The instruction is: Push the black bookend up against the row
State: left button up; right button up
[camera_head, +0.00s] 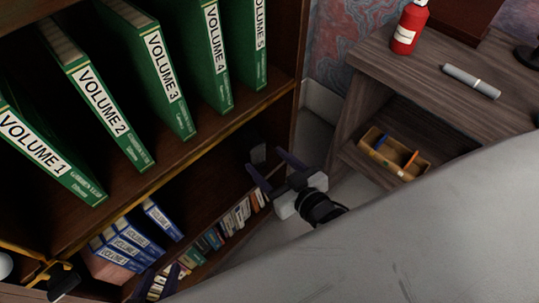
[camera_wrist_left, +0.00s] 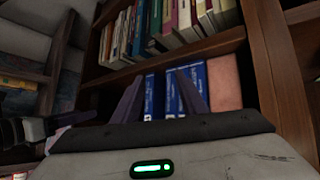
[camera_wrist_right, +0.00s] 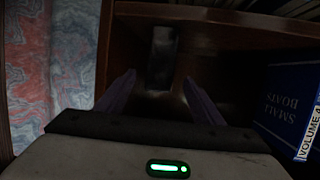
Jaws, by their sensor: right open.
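The black bookend (camera_wrist_right: 161,58) stands upright on the lower shelf. It is dim in the head view (camera_head: 258,153), well right of the row of blue volumes (camera_head: 126,240), with bare shelf between. A blue book labelled Small Boats, Volume 4 (camera_wrist_right: 290,105), is at the right in the right wrist view. My right gripper (camera_head: 266,160) is open and empty, its fingers toward the bookend; I cannot tell whether they touch it. My left gripper (camera_wrist_left: 160,75) is open and empty, in front of the blue row. A pinkish block (camera_wrist_left: 224,82) is at the row's other end.
Green volumes (camera_head: 165,75) stand on the shelf above. Small books (camera_head: 220,232) fill the shelf below. A side desk (camera_head: 450,100) at the right holds a red extinguisher (camera_head: 409,28) and a grey marker (camera_head: 470,80). A wooden tray (camera_head: 385,158) sits beneath its top.

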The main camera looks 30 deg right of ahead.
aim_at(249, 145)
jog(key=b+x, duration=0.3)
jog(key=x, duration=0.5)
jog(key=shift+w+f, duration=0.1)
jog(key=shift+w, duration=0.3)
pick_arm(q)
jog(key=shift+w+d+f, duration=0.15)
jog(key=shift+d+f, duration=0.05)
jog(key=shift+f, duration=0.2)
jog(key=shift+w+d+f, duration=0.1)
jog(key=shift+d+f, duration=0.05)
jog(key=shift+f, duration=0.25)
pick_arm(e)
jog(key=shift+w+a+f, duration=0.15)
jog(key=shift+w, duration=0.55)
grip_shut()
pick_arm(q)
jog(key=shift+r, duration=0.1)
pick_arm(e)
jog(key=shift+a, duration=0.1)
